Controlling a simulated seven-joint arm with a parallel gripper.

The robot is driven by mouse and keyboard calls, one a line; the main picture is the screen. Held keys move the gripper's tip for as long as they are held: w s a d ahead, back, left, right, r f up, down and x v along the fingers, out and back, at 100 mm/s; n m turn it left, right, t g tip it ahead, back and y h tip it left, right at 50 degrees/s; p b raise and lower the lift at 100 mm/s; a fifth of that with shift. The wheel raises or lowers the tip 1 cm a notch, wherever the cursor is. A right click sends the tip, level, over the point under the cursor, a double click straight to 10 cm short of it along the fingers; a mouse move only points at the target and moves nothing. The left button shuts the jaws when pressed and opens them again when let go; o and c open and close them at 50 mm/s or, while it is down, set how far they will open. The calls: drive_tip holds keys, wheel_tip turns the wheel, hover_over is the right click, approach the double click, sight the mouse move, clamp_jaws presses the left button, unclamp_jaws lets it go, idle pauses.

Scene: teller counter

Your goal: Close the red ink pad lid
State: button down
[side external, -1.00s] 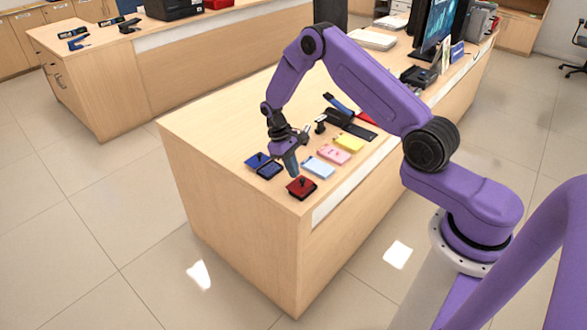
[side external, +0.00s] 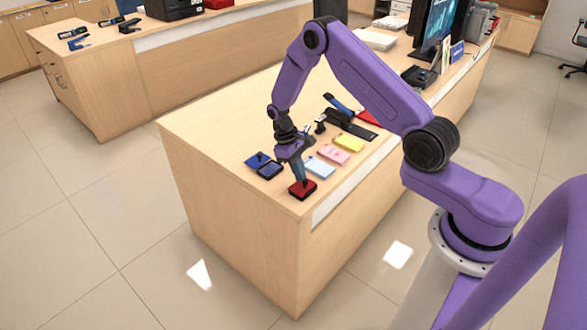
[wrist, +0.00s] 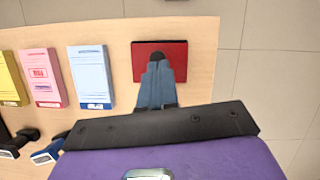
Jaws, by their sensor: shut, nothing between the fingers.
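The red ink pad (side external: 301,191) lies near the front corner of the counter. In the wrist view its red lid (wrist: 178,71) appears as a flat red rectangle, with a thin dark strip along its far edge. No open pad surface shows. My gripper (side external: 304,180) is shut and empty, pointing down at the red ink pad. In the wrist view, my closed fingertips (wrist: 157,58) overlap the middle of the lid and hide part of it. They look to be on or just above it; contact is not certain.
A blue ink pad (side external: 269,170) with its lid (side external: 257,160) open lies left of my gripper. Light blue (side external: 320,167), pink (side external: 334,155) and yellow (side external: 349,143) slip pads lie in a row behind. A black stamp (side external: 320,128) stands farther back. The counter's left part is clear.

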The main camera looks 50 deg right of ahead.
drive_tip(key=shift+w, duration=0.45)
drive_tip(key=w, duration=0.1)
drive_tip(key=w+r, duration=0.1)
drive_tip(key=w, duration=0.1)
drive_tip(key=shift+w+a+r, duration=0.25)
drive_tip(key=shift+w+a, duration=0.05)
drive_tip(key=w+v, duration=0.1)
drive_tip(key=v, duration=0.8)
drive_tip(key=x, duration=1)
drive_tip(key=shift+s+f, duration=0.2)
drive_tip(key=shift+s, duration=0.15)
drive_tip(key=shift+s+d+f, duration=0.1)
drive_tip(key=shift+s+d, duration=0.05)
drive_tip(key=shift+s, duration=0.65)
drive_tip(key=shift+s+d, duration=0.15)
drive_tip(key=shift+s, duration=0.7)
drive_tip(key=shift+s, duration=0.1)
